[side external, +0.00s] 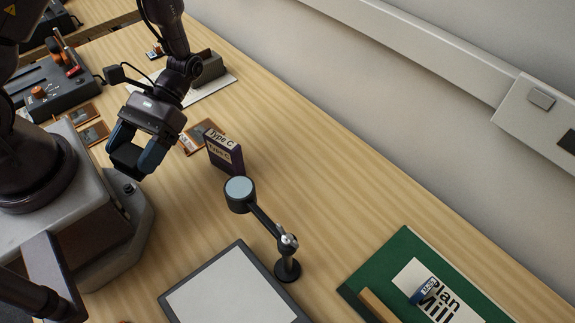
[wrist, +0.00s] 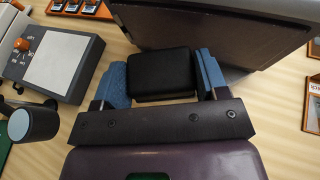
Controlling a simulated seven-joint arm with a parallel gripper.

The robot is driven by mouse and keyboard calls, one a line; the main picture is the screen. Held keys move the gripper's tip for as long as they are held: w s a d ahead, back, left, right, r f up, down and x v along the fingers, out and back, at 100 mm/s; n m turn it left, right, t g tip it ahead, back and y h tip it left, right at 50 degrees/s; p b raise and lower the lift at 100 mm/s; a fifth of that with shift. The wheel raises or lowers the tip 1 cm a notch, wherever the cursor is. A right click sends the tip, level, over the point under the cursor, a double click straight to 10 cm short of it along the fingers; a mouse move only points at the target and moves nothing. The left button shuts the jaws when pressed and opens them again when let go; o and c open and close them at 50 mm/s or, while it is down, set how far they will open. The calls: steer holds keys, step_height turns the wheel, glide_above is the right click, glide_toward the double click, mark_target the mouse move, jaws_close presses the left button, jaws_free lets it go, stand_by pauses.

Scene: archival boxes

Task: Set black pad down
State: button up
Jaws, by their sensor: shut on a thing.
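My gripper (side external: 137,152) is at the left of the side external view, beside my base. Its two blue fingers are shut on the black pad (side external: 126,160), which hangs between them. In the wrist view, the pad (wrist: 165,75) is a dark block with rounded edges, gripped on its left and right sides by the blue fingers of my gripper (wrist: 164,82). The pad's underside is hidden, and I cannot tell exactly how high it is above the surface below.
A purple "Type C" box (side external: 223,155) stands right of my gripper. A jointed stand with a round pale disc (side external: 240,188) is nearer the camera. A grey-panelled device (side external: 230,290) and green mat (side external: 400,248) lie in front. Wood table is clear along the wall side.

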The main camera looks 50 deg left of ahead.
steer(key=w+d+n+t+h, duration=0.3)
steer(key=w+d+n+h, duration=0.1)
steer(key=n+h, duration=0.1)
steer(key=n+t+h, duration=0.3)
steer(key=n+t, duration=0.6)
steer(key=t, duration=0.1)
glide_above(302, 166)
steer(key=f, duration=0.6)
steer(key=shift+s+f, duration=0.3)
steer(key=shift+f, duration=0.05)
steer(key=shift+w+f, duration=0.2)
steer(key=shift+f, duration=0.05)
steer(key=shift+w+f, duration=0.1)
steer(key=shift+f, duration=1.55)
steer(key=o, duration=0.9)
steer(key=shift+f, duration=0.1)
